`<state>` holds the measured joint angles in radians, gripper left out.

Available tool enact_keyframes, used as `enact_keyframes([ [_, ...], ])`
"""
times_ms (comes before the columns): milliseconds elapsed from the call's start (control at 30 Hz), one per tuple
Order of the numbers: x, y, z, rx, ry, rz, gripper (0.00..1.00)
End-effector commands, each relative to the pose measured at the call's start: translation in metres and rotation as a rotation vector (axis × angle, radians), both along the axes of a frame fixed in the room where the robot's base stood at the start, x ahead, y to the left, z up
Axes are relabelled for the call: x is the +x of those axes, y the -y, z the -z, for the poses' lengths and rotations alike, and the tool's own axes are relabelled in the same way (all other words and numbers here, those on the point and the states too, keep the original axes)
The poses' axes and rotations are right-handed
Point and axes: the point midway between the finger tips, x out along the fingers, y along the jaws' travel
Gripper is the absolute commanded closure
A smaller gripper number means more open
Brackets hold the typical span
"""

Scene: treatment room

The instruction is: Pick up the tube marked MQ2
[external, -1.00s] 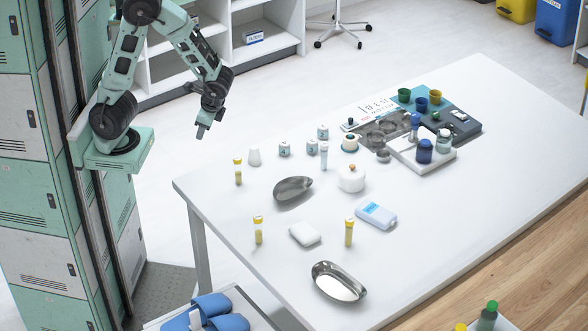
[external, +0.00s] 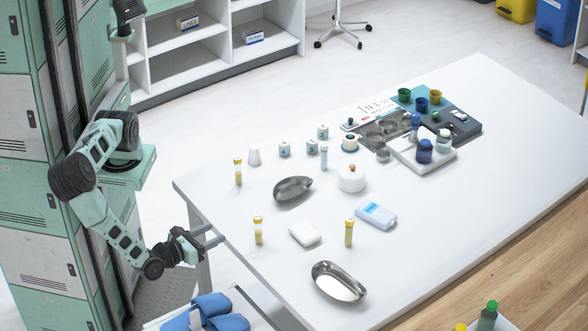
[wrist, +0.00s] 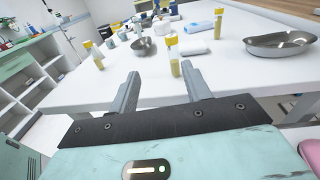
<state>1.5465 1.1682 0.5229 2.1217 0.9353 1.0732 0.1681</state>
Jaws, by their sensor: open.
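Three yellow-capped tubes stand upright on the white table: one at the back left (external: 238,172), one near the front left edge (external: 258,231), one further right (external: 349,233). A slim pale tube (external: 324,157) stands further back. Any markings are too small to read, so I cannot tell which is MQ2. My gripper (external: 211,237) is open and empty at the table's left edge, pointing at the front left tube. In the wrist view that tube (wrist: 173,58) shows ahead between the fingers, apart from them; the back left tube (wrist: 95,54) is to the left, the other (wrist: 219,24) farther right.
A white box (external: 305,233) lies between the two front tubes. Metal kidney dishes stand behind (external: 293,188) and in front (external: 338,282). A white lidded jar (external: 351,178) and a blue-white pack (external: 376,215) are further right. Blue slippers (external: 212,309) lie below the table edge.

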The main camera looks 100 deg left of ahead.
Motion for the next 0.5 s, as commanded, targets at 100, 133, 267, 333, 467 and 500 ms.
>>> enact_keyframes([
  [100,-0.005,0.020,0.007,0.053,0.009,0.089,0.52],
  [133,-0.006,0.022,0.008,0.059,0.010,0.099,0.52],
  [267,0.000,0.018,0.007,0.072,0.011,0.112,0.52],
  [333,0.009,0.009,0.006,0.072,0.011,0.110,0.52],
  [467,0.029,-0.010,0.005,0.072,0.011,0.108,0.52],
  [500,0.035,-0.016,0.005,0.073,0.010,0.108,0.52],
])
